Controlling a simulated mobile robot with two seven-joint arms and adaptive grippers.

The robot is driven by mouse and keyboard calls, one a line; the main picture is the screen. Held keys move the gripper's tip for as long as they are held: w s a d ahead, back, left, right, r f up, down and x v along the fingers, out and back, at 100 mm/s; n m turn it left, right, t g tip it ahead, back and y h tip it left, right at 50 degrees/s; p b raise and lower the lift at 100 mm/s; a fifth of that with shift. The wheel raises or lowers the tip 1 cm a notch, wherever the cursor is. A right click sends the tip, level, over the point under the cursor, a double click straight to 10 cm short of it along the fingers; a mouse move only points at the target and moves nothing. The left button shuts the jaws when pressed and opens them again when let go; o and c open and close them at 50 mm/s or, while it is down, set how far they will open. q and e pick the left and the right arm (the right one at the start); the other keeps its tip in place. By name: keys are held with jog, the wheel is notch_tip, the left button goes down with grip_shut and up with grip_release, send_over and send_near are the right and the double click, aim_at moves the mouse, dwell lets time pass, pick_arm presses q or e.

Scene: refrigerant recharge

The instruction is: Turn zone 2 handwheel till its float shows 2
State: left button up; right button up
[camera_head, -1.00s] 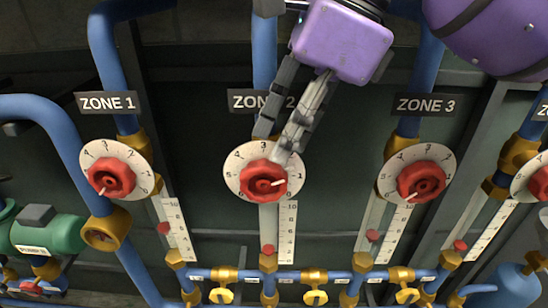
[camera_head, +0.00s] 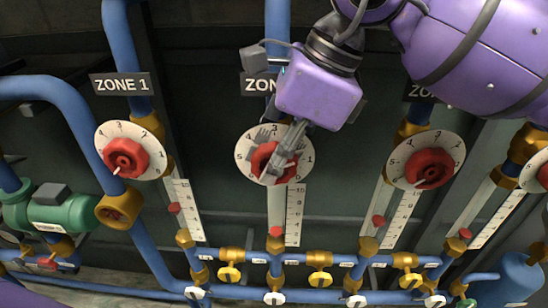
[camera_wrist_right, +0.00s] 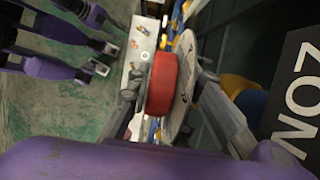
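The zone 2 handwheel (camera_head: 262,160) is red and sits on a white numbered dial (camera_head: 304,163). My right gripper (camera_head: 275,150) is over it, its fingers covering part of wheel and dial. In the right wrist view the red wheel (camera_wrist_right: 162,84) stands edge-on between the spread fingers (camera_wrist_right: 168,85). The left finger is close against it; a gap shows on the right. Firm contact cannot be told. A pale mark shows at the wheel's lower left. The red zone 2 float (camera_head: 277,232) is low beside its scale (camera_head: 294,215); its exact reading is too small.
The zone 1 handwheel (camera_head: 126,158) is at the left and the zone 3 handwheel (camera_head: 429,168) at the right. Blue pipes and several yellow valves (camera_head: 320,279) run below. A green cylinder (camera_head: 70,213) is at the lower left.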

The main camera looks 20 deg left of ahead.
grip_shut()
jog(key=shift+r, duration=0.1)
